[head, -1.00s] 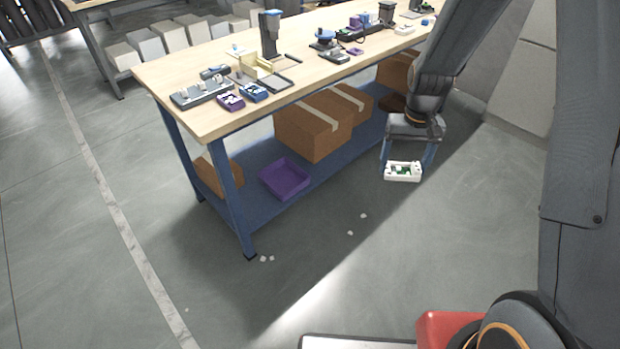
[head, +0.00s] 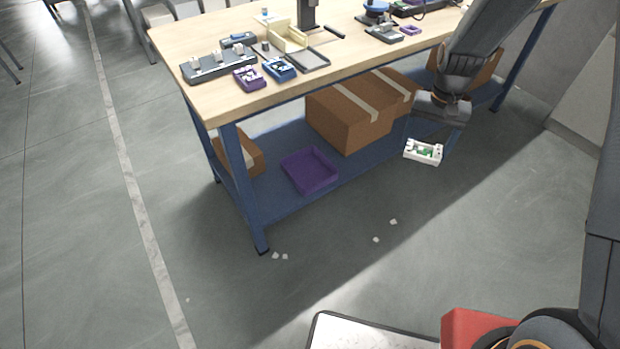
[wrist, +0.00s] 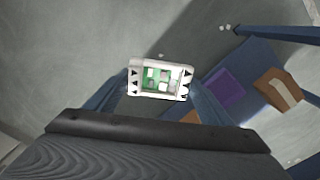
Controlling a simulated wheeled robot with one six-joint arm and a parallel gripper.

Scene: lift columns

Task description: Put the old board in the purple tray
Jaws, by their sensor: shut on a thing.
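My gripper (head: 432,148) is shut on a white-framed board (head: 423,152) with green and grey parts inside, held in the air in front of the workbench. In the wrist view the board (wrist: 160,79) sits between the blue fingertips (wrist: 160,84). The purple tray (head: 310,171) lies on the bench's blue lower shelf, to the left of and below the gripper in the head view. It looks empty.
Cardboard boxes (head: 350,125) stand on the lower shelf (head: 265,204) behind and right of the tray. A bench leg (head: 243,190) stands left of it. The tabletop (head: 225,102) overhangs the shelf. Small white scraps (head: 376,239) lie on the otherwise clear floor.

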